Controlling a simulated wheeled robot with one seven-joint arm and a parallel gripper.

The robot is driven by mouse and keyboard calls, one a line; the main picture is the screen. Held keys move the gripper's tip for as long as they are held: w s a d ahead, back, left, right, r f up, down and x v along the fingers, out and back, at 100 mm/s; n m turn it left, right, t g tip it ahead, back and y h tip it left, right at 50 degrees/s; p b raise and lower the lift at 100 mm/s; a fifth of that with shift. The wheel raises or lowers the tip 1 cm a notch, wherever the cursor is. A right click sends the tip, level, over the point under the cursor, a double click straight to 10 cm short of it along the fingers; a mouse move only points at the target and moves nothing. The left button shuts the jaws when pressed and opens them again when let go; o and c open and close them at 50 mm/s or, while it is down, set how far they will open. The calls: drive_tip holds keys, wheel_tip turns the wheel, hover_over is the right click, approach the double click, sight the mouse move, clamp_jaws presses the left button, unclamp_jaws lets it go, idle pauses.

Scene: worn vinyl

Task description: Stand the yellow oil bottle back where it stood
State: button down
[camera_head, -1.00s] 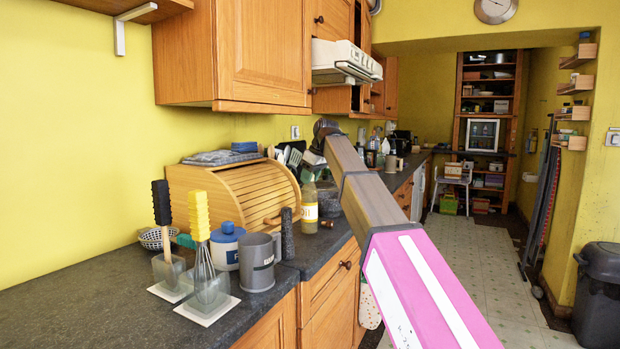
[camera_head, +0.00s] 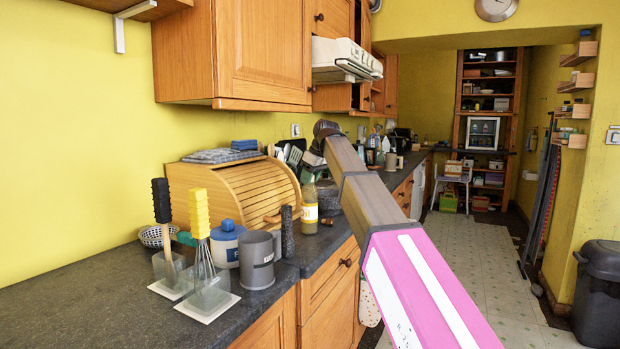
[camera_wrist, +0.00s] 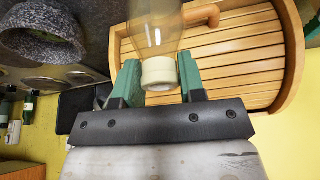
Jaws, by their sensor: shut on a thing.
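The yellow oil bottle (camera_head: 309,212) is upright at the front of the dark counter, by the right end of the roll-top bread bin (camera_head: 235,188). Its base looks to be at counter level; I cannot tell whether it touches. In the wrist view the clear bottle (camera_wrist: 153,25) has a cream cap (camera_wrist: 159,74) between the two green fingers of my gripper (camera_wrist: 156,80). My gripper is shut on the bottle at its cap end. The bottle's lower end is cut off in the wrist view.
A dark stone pestle (camera_head: 288,231) and a grey mug (camera_head: 258,260) stand to the bottle's left. A grey stone mortar (camera_head: 328,198) stands close on its right, also seen in the wrist view (camera_wrist: 42,32).

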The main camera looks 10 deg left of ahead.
drive_tip(key=shift+f, duration=0.1)
idle(0.3)
drive_tip(key=c, duration=0.6)
unclamp_jaws()
drive_tip(key=shift+v, duration=4)
drive_tip(key=v, duration=1)
drive_tip(key=shift+d+r, duration=0.1)
drive_tip(key=shift+r, duration=0.3)
